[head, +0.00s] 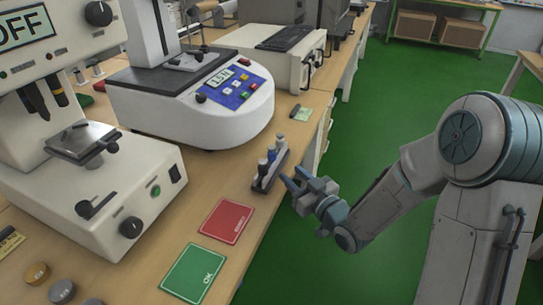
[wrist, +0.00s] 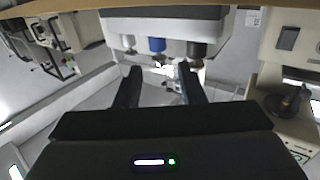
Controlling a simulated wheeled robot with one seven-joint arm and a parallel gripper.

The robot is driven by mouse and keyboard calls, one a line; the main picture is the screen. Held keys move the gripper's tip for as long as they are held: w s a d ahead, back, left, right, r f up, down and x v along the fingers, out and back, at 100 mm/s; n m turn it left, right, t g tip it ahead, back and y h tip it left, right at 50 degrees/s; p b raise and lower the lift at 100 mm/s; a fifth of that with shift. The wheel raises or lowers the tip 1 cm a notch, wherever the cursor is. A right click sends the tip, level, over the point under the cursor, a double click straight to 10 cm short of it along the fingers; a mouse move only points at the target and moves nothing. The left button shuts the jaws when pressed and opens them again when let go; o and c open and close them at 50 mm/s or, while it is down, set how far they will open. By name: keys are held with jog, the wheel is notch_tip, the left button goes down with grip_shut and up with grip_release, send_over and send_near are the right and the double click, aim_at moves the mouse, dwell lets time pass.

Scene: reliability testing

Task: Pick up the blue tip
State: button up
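A small rack (head: 268,179) stands near the right edge of the wooden bench and holds three upright tips in a row. The blue tip (head: 271,154) is the middle one, and it also shows in the wrist view (wrist: 157,45) between a white tip (wrist: 128,43) and a black tip (wrist: 196,49). My gripper (head: 293,178) is just right of the rack, pointing toward it. In the wrist view my gripper (wrist: 159,72) has its two fingers apart with nothing held, and the blue tip is beyond the gap, roughly centred.
A red mat (head: 227,221) and a green "OK" mat (head: 194,273) lie on the bench in front of the rack. A white tester (head: 215,125) with a blue panel stands behind it, and another machine (head: 100,190) stands left. Green floor (head: 360,150) is open to the right.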

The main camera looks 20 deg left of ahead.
aim_at(275, 158)
jog(key=x, duration=0.9)
jog(key=shift+w+f, duration=0.25)
jog(key=shift+w, duration=0.05)
jog(key=c, duration=0.8)
